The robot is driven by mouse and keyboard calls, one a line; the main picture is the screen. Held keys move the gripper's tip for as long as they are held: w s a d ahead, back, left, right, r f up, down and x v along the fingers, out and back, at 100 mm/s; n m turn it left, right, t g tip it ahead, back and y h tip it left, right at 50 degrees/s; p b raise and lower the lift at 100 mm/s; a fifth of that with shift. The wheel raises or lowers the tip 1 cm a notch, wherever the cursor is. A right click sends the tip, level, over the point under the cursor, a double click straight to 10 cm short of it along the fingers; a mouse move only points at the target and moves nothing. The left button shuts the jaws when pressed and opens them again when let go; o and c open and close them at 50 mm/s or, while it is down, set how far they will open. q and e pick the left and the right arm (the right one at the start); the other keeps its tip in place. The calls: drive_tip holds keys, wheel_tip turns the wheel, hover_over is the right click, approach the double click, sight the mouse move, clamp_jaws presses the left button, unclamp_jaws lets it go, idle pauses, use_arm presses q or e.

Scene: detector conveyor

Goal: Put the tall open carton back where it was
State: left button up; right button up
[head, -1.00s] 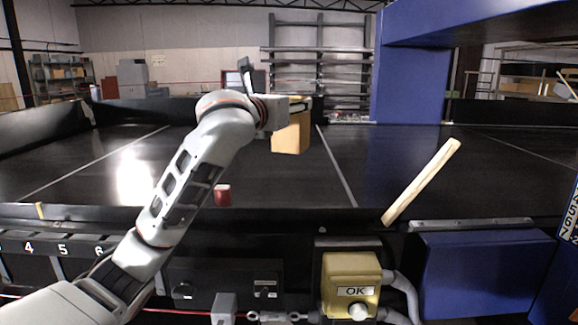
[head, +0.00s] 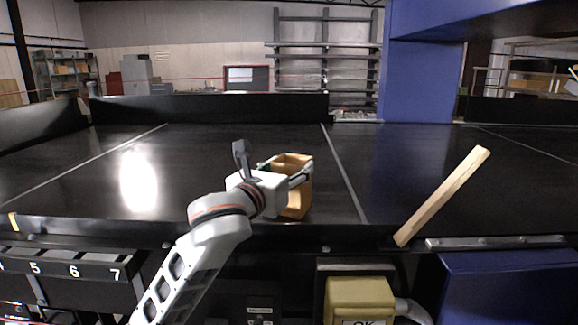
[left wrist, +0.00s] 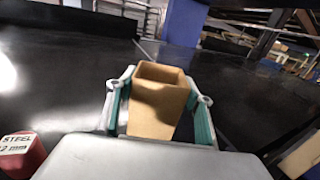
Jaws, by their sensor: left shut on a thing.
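The tall open carton (head: 294,190) is tan, with its open top facing up. In the head view it is near the front edge of the black conveyor belt (head: 230,150), left of a pale line. My left gripper (head: 283,174) is shut on it, and the arm hides part of its left side. In the left wrist view the carton (left wrist: 158,103) looks upright between the two green-padded fingers (left wrist: 160,110). I cannot tell whether its base touches the belt. My right gripper is not in view.
A wooden bar (head: 443,195) leans over the front rail right of the carton. A blue housing (head: 428,75) stands behind right. The belt's left and middle are clear.

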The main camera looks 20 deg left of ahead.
use_arm(q)
drive_tip(key=shift+s+r, duration=0.1)
drive_tip(key=shift+s, duration=0.15)
drive_tip(key=o, duration=1.4)
drive_tip(key=shift+w, duration=0.1)
